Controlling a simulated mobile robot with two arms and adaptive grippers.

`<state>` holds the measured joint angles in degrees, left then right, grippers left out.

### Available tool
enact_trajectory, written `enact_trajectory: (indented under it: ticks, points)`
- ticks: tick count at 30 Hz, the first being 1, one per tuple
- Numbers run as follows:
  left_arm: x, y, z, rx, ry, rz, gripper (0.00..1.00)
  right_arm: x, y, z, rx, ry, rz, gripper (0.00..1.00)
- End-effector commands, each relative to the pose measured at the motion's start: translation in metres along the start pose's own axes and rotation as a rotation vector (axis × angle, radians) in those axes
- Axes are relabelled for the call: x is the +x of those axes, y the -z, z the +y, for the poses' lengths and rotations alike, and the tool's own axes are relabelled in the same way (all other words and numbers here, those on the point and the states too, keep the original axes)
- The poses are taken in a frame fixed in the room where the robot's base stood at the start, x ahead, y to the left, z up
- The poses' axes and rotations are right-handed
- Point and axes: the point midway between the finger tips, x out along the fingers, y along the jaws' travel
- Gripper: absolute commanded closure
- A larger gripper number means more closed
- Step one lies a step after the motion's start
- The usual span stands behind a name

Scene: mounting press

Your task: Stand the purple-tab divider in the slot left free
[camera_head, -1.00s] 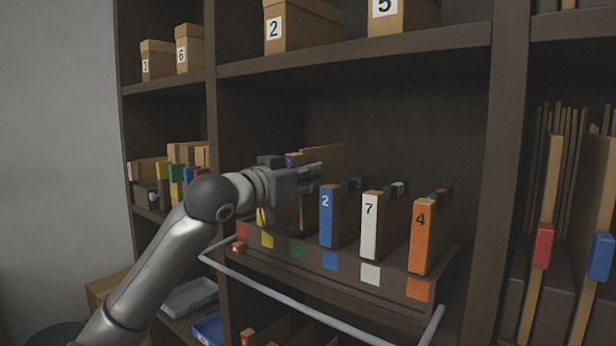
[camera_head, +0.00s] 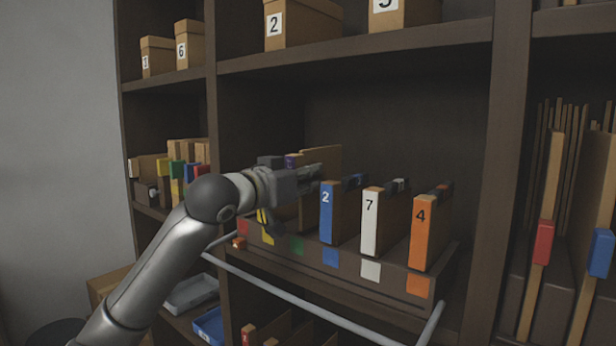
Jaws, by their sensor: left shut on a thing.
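The purple-tab divider (camera_head: 322,160) is a tan board, mostly hidden behind my left gripper; a bit of its purple tab (camera_head: 292,161) shows above the gripper. My left gripper (camera_head: 305,180) is shut on it and holds it upright over the left part of the slotted rack (camera_head: 345,270). Blue divider 2 (camera_head: 328,212), white divider 7 (camera_head: 370,222) and orange divider 4 (camera_head: 423,232) stand in the rack to the right. A yellow-tabbed divider (camera_head: 262,216) shows partly below the gripper. The green mark (camera_head: 297,246) is on the rack's front. The divider's lower edge is hidden. My right gripper is out of view.
A grey rail (camera_head: 300,305) runs in front of the rack. Shelf uprights stand left and right, with a shelf of numbered boxes (camera_head: 300,25) above. Tall dividers with red (camera_head: 542,245) and blue (camera_head: 600,255) tabs stand at right. The space above the rack is free.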

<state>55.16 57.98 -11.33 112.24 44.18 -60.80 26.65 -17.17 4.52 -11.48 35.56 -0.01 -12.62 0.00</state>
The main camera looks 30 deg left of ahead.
Motion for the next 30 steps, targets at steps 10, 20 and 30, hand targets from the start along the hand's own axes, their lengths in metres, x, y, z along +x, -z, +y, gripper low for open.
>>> enact_trajectory:
  ticks: [10,20,30]
  points:
    - [0.0,-0.015,0.0,0.0,0.0,0.002,1.0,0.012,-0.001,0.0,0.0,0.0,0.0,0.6]
    - [0.0,-0.029,0.0,0.001,0.0,0.001,1.0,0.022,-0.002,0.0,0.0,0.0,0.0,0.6]
    - [0.0,-0.03,0.0,0.0,0.0,0.001,1.0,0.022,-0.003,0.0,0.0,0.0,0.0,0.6]
